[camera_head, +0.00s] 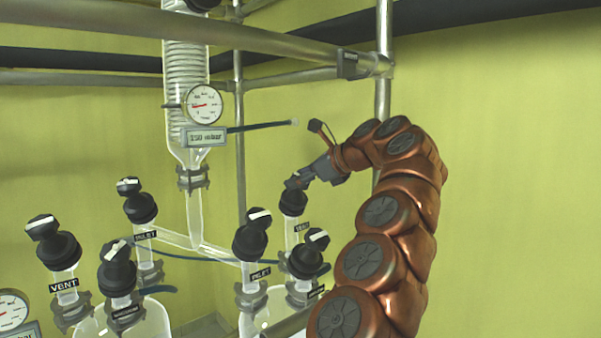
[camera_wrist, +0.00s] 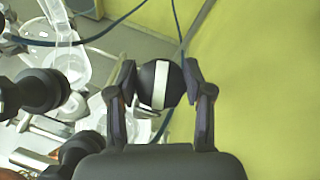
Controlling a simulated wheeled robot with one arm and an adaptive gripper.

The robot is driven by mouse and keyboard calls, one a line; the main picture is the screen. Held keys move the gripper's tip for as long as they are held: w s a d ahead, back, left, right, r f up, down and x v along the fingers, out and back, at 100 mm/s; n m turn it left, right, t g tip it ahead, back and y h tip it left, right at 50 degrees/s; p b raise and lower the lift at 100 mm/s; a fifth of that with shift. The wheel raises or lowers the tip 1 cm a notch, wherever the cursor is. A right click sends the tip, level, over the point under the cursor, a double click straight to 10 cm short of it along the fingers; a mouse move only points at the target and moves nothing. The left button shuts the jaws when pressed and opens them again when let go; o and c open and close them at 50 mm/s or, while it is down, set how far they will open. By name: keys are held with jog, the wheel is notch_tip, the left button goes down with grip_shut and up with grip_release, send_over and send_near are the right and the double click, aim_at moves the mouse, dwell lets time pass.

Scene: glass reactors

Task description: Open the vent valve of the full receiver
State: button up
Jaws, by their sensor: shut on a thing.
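My gripper (camera_head: 297,184) is shut on the black vent valve knob (camera_head: 293,204) of the right-hand receiver, seen from above. The knob stands upright on a glass neck with a "VENT" label (camera_head: 302,227). In the wrist view the knob (camera_wrist: 175,84) sits between the two fingers of my gripper (camera_wrist: 160,75). Its white stripe runs nearly up and down the picture, slightly tilted. The right receiver (camera_head: 262,319) is partly hidden by valves and my arm. The left receiver (camera_head: 152,322) is cut off by the frame edge. I cannot tell the liquid level in either.
Close beside the gripped knob are the right receiver's inlet valve (camera_head: 250,240) and another black valve (camera_head: 307,258). The left receiver's vent valve (camera_head: 55,243) stands farther left. A glass condenser (camera_head: 186,60), gauge (camera_head: 205,104) and metal frame bars (camera_head: 384,60) surround the area. The right side is open.

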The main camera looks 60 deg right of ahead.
dwell(0.3)
jog(key=o, duration=1.2)
jog(key=shift+c, duration=0.2)
jog(key=shift+s, duration=0.1)
jog(key=v, duration=1.1)
jog(key=shift+s+r, duration=0.2)
jog(key=shift+s, duration=0.05)
jog(key=shift+s, duration=0.15)
